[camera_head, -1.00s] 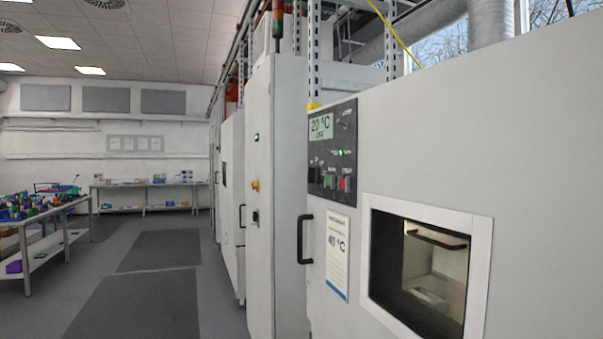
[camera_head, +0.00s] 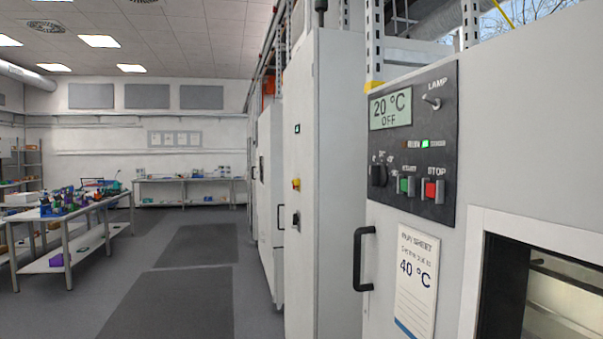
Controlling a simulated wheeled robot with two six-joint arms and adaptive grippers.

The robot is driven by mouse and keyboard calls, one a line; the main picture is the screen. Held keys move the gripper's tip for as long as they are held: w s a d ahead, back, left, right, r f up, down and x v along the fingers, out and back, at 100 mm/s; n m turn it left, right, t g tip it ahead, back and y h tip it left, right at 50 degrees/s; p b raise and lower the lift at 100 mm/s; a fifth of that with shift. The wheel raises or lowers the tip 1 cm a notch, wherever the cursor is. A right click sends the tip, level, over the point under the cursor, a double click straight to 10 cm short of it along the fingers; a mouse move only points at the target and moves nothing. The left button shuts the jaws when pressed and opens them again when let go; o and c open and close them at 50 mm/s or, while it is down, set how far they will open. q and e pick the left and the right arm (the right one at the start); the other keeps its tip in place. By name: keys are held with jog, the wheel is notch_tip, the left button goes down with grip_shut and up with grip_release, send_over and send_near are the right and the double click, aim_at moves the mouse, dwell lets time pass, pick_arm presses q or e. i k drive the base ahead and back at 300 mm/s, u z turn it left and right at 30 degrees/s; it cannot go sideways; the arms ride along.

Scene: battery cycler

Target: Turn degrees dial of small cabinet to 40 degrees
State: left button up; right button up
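The small cabinet (camera_head: 520,150) stands close on the right, its front seen at an angle. Its dark control panel (camera_head: 447,110) carries a display (camera_head: 391,108) reading 20 °C and OFF. The black degrees dial (camera_head: 378,175) sits at the panel's lower left; its exact pointer position is too small to tell. Right of it are a green button (camera_head: 406,186) and a red STOP button (camera_head: 433,190). A lamp toggle (camera_head: 431,101) is at upper right, and a green light (camera_head: 425,143) is lit. A sheet (camera_head: 416,285) below reads 40 °C. Neither gripper shows.
A black door handle (camera_head: 363,258) sticks out below the panel. A framed window (camera_head: 540,290) is at lower right. Taller cabinets (camera_head: 330,190) line the aisle beyond. The floor (camera_head: 190,290) to the left is clear up to a workbench (camera_head: 75,225).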

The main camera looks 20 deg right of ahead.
aim_at(378, 173)
jog(key=z, duration=0.2)
jog(key=i, duration=0.9)
jog(key=z, duration=0.6)
